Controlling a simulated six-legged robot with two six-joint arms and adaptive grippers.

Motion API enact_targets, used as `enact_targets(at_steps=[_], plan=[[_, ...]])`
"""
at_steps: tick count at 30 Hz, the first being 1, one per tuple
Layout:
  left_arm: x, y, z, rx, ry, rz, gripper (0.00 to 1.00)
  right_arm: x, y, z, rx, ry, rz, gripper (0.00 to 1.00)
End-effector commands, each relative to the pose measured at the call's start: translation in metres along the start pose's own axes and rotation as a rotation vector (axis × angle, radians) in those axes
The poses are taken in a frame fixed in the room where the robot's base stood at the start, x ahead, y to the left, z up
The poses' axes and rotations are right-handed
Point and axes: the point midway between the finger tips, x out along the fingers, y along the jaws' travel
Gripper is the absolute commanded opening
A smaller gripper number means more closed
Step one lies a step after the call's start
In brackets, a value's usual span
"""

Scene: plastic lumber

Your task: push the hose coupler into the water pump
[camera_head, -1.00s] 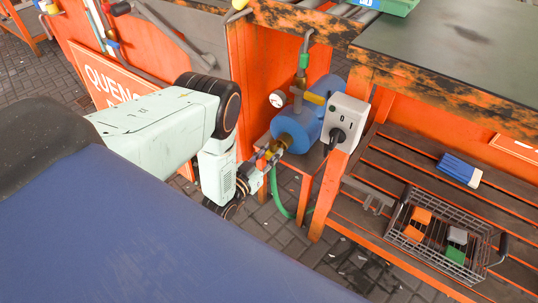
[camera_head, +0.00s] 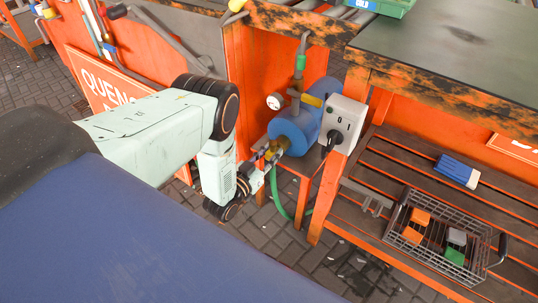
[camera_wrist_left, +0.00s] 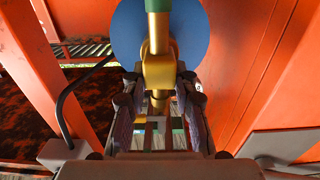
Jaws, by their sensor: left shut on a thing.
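The water pump is a blue cylinder (camera_head: 293,131) with brass fittings, standing inside the orange frame. In the left wrist view its round blue end (camera_wrist_left: 192,30) fills the top, with a brass pipe and fitting (camera_wrist_left: 158,70) in front. My left gripper (camera_head: 268,156) is at the pump's near brass end. In the left wrist view, my left gripper (camera_wrist_left: 158,98) has its fingers on both sides of the brass part and is shut on it. I take this for the hose coupler; its joint with the pump is not clear. My right gripper is not in view.
A green hose (camera_head: 276,193) hangs below the pump's end. A grey switch box (camera_head: 342,123) and orange posts stand close to the right. A wire basket (camera_head: 438,238) with small blocks and a blue-white box (camera_head: 457,170) rest on the slatted shelf. A gauge (camera_head: 274,101) sits above.

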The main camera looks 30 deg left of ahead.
Motion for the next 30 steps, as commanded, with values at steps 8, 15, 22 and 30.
enact_targets(at_steps=[8, 15, 22, 30], plan=[[0.0013, 0.0, -0.001, 0.0, 0.002, 0.0, 0.49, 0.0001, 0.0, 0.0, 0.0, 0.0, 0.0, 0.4], [0.0008, 0.0, -0.0006, 0.0, 0.001, 0.0, 0.54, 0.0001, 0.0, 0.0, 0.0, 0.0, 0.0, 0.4], [0.0005, -0.0001, -0.0002, 0.0, 0.0, 0.0, 0.7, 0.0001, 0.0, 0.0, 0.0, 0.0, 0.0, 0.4], [0.0006, -0.0001, -0.0004, 0.0, 0.001, 0.0, 0.77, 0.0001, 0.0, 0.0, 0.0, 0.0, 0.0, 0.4]])
